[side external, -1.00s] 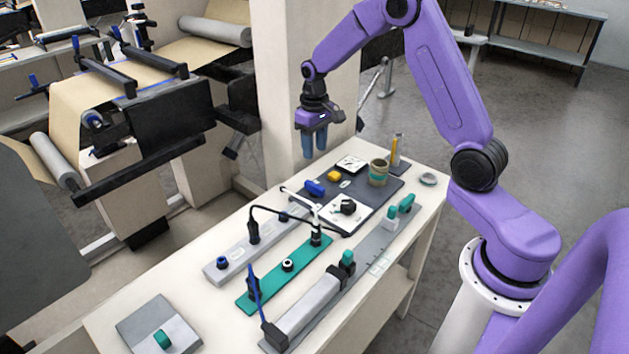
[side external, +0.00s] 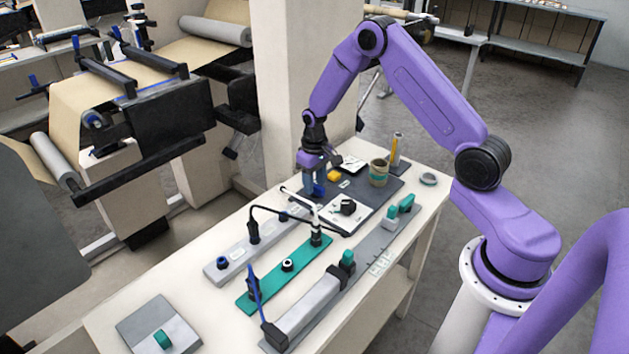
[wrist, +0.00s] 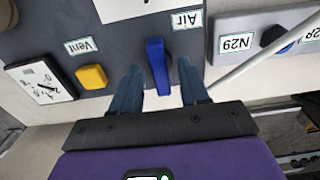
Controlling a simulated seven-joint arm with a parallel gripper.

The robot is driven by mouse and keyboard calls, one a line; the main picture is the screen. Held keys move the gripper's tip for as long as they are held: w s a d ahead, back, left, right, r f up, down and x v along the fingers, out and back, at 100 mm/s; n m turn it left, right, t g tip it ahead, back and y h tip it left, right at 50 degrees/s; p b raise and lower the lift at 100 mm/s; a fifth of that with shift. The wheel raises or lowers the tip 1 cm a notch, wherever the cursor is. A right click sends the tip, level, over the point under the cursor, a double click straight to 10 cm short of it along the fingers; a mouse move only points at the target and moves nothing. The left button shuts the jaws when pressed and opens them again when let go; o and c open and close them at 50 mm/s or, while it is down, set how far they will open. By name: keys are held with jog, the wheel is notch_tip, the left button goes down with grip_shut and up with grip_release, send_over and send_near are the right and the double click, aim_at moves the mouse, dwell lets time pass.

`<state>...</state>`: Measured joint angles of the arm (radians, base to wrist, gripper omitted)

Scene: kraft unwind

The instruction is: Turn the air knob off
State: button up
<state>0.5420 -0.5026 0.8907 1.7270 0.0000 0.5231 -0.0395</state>
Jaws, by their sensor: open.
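The air knob (wrist: 157,62) is a long blue lever on a dark panel (wrist: 120,49), next to a label reading "Air" in the wrist view. My gripper (wrist: 160,78) is open, with one blue finger on each side of the knob and a visible gap to each. In the side external view my gripper (side external: 312,182) is low over the back left part of the panel. It partly hides the knob (side external: 319,190) there.
A yellow knob (wrist: 91,77) labelled "Vent" and a white gauge (wrist: 40,82) sit beside it. A white plate with a black dial (side external: 347,207), a tan cup (side external: 378,172) and a white pipe (side external: 301,201) stand close by.

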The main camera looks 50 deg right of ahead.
grip_shut()
